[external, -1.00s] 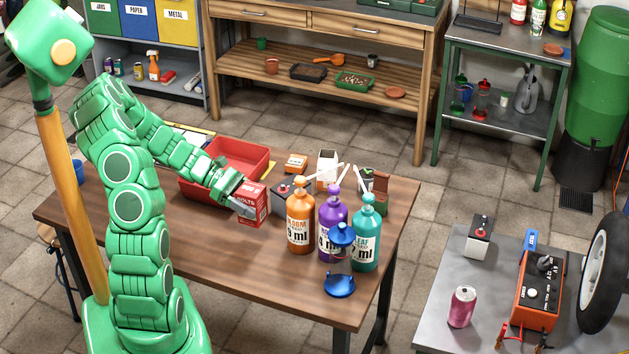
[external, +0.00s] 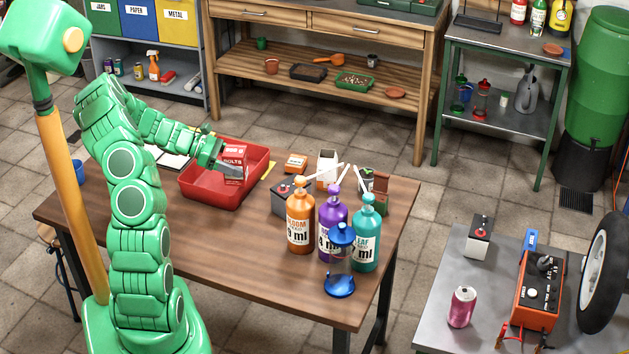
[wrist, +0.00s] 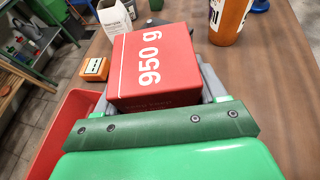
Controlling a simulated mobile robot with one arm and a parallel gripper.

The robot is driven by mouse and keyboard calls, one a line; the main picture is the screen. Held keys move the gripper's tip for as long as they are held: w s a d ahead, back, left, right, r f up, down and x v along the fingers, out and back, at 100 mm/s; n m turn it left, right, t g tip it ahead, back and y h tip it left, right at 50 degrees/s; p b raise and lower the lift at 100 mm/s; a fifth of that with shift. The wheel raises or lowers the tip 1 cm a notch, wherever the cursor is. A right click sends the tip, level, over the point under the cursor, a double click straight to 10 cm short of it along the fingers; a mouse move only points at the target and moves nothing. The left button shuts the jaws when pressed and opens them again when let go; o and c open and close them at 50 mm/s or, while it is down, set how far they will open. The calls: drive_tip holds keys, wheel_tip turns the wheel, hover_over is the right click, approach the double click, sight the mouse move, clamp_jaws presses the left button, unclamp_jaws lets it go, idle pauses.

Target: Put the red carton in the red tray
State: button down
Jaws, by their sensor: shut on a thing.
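The red carton (external: 235,162), lettered "BOLTS" in the external view, is held in my gripper (external: 222,172). In the wrist view the carton (wrist: 152,65) shows "950 g" on its face, with a grey finger on each side of it. The red tray (external: 215,200) is on the left part of the wooden table. The carton is at the tray, over its opening in the external view; I cannot tell whether it touches the floor of the tray. In the wrist view part of the tray (wrist: 62,130) shows at the left, below the carton.
An orange box (external: 295,163), a battery (external: 288,196) and a white carton (external: 327,167) stand right of the tray. The table's front left is clear.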

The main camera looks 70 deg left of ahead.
drive_tip(key=a+n+y, duration=0.1)
drive_tip(key=a, duration=0.5)
hover_over(228, 188)
drive_tip(key=shift+t, duration=0.4)
drive_tip(key=shift+w+d+f, duration=0.1)
drive_tip(key=shift+w+f, duration=0.1)
drive_tip(key=shift+f, duration=1.8)
drive_tip(key=shift+w+d+f, duration=0.1)
drive_tip(key=shift+w+f, duration=0.05)
drive_tip(key=shift+f, duration=1.85)
drive_tip(key=shift+c, duration=0.4)
unclamp_jaws()
drive_tip(key=shift+f, duration=0.15)
drive_tip(key=shift+s+a+r, duration=0.15)
drive_tip(key=shift+s+r, duration=0.1)
drive_tip(key=shift+s, duration=0.05)
drive_tip(key=v, duration=1.1)
drive_tip(key=shift+r, duration=0.2)
drive_tip(key=shift+s, duration=0.15)
